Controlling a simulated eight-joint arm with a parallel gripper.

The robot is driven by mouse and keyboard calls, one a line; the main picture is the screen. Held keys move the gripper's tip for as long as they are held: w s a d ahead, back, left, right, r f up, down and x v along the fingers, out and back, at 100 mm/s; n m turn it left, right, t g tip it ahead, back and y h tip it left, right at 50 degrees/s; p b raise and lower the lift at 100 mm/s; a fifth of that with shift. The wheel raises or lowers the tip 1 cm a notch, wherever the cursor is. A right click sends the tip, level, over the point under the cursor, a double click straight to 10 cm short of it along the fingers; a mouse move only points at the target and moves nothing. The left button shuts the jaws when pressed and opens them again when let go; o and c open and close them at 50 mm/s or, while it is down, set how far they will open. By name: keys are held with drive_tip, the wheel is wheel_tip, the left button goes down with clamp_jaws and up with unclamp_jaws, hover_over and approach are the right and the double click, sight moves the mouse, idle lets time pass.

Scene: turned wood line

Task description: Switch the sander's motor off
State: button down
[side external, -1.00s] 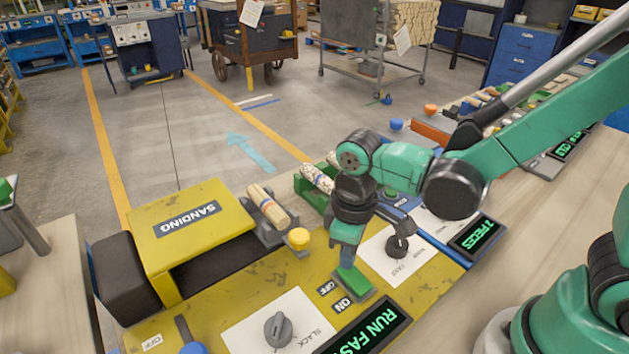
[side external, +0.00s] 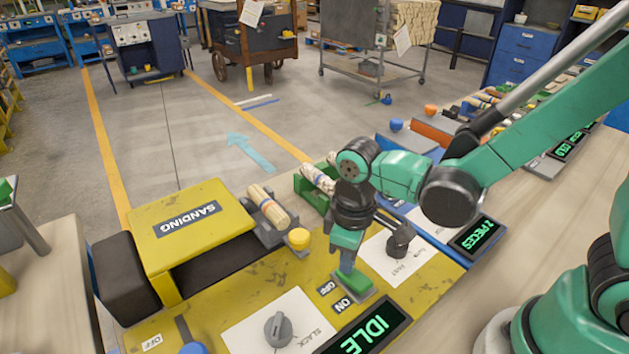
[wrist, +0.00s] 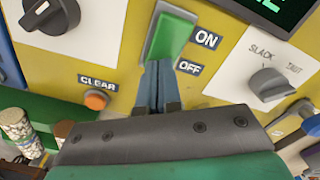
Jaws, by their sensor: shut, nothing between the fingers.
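The sander (side external: 195,235) is a yellow machine marked SANDING on the left of the side view. Its green rocker switch (side external: 355,283) sits on the yellow panel beside ON and OFF labels; it also shows in the wrist view (wrist: 172,36). My gripper (side external: 345,264) is shut and empty, pointing down at the OFF end of the rocker. In the wrist view the closed fingertips (wrist: 156,66) meet that end, seemingly touching it. The sander's display (side external: 366,334) reads IDLE in green.
A slack/taut knob (side external: 278,328) and another dark knob (side external: 400,240) flank the switch. An orange CLEAR button (wrist: 96,99) is close to my fingers.

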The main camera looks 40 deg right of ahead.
drive_tip(key=shift+r, duration=3.4)
drive_tip(key=shift+d, duration=0.1)
drive_tip(key=d+r+m+t, duration=0.4)
drive_tip(key=d+m+t, duration=0.2)
drive_tip(key=d+t, duration=0.1)
drive_tip(key=shift+w+d, duration=0.2)
drive_tip(key=shift+d, duration=0.45)
